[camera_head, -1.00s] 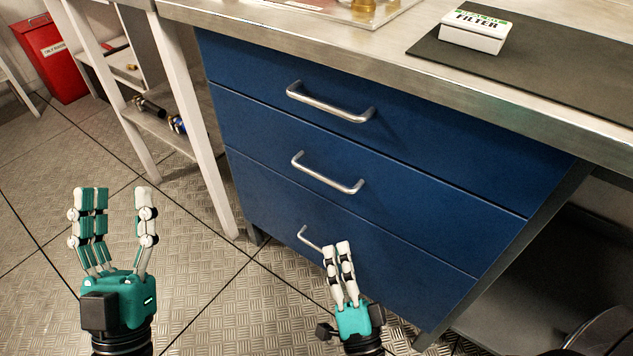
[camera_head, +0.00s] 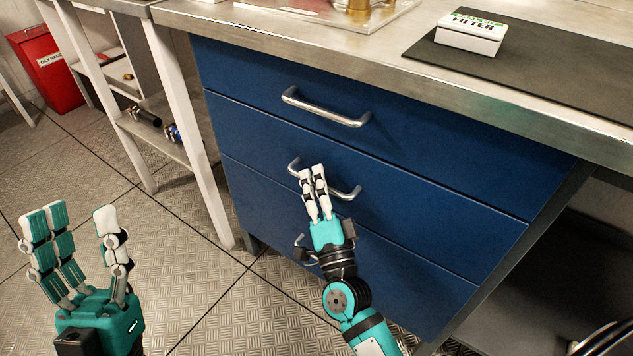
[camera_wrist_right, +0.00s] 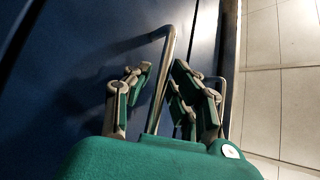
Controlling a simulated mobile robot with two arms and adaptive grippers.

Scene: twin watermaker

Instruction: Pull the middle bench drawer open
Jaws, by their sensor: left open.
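The middle bench drawer (camera_head: 420,190) is a blue front flush with the drawers above and below it. Its metal bar handle (camera_head: 347,191) is partly hidden behind my right gripper (camera_head: 313,172). In the right wrist view the handle (camera_wrist_right: 163,75) runs between the spread fingers of the right gripper (camera_wrist_right: 160,80), with gaps visible on both sides. I cannot tell whether any finger touches it. My left gripper (camera_head: 75,218) is open and empty at the lower left, over the floor and away from the drawers.
The top drawer handle (camera_head: 325,108) is above, and the bottom drawer handle is mostly hidden by my right arm. A filter box (camera_head: 470,33) lies on a dark mat on the bench. A white shelf leg (camera_head: 195,140) stands left of the drawers. The floor in front is clear.

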